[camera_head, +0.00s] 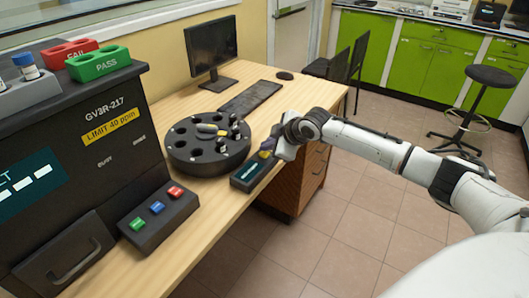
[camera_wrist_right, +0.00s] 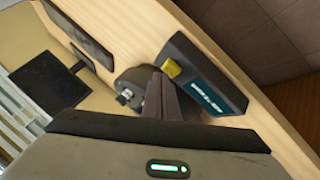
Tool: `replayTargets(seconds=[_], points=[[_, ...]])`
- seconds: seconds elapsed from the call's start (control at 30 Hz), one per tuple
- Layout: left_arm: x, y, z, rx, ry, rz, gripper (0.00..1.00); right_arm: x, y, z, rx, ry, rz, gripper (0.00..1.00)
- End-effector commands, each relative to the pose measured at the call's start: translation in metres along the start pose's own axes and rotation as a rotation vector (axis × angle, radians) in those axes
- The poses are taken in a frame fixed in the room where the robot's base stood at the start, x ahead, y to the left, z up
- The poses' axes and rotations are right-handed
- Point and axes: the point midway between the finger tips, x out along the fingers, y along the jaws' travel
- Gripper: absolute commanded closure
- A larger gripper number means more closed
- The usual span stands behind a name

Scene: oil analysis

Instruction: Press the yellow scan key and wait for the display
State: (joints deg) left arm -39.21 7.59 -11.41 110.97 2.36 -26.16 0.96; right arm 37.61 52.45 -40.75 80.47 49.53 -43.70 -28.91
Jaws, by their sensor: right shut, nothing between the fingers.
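A small dark handheld-style scanner box (camera_head: 243,186) lies near the front edge of the desk, and it also shows in the right wrist view (camera_wrist_right: 190,50). Its teal display (camera_wrist_right: 206,96) is lit with small pale characters too blurred to read. The yellow scan key (camera_wrist_right: 172,67) sits on the box beside the display. My right gripper (camera_head: 266,152) is shut and empty at the key end of the box. In the wrist view its fingertips (camera_wrist_right: 160,76) appear close beside the yellow key; I cannot tell whether they touch it. My left gripper is out of view.
A round black carousel (camera_head: 195,150) with holes stands just left of the scanner. A large dark analyser (camera_head: 90,110) and a button box (camera_head: 160,215) stand further left. A keyboard (camera_head: 250,97) and monitor (camera_head: 212,50) are behind. Floor is clear beyond the desk edge.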

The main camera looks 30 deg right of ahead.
Motion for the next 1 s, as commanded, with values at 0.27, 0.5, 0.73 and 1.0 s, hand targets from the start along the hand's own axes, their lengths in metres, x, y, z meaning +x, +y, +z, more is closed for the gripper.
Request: replayTargets(seconds=[0.27,0.5,0.73,1.0], points=[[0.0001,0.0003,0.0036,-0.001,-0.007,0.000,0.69,0.0003,0.0000,0.0001,0.000,0.000,0.001,1.00],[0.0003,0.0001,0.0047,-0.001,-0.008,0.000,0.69,0.0016,-0.0010,0.0011,0.000,0.000,0.000,1.00],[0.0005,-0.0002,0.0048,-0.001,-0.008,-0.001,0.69,0.0037,-0.0024,0.0026,0.000,0.000,0.000,1.00],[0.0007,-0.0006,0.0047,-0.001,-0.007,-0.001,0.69,0.0060,-0.0042,0.0044,0.000,0.000,0.000,1.00]])
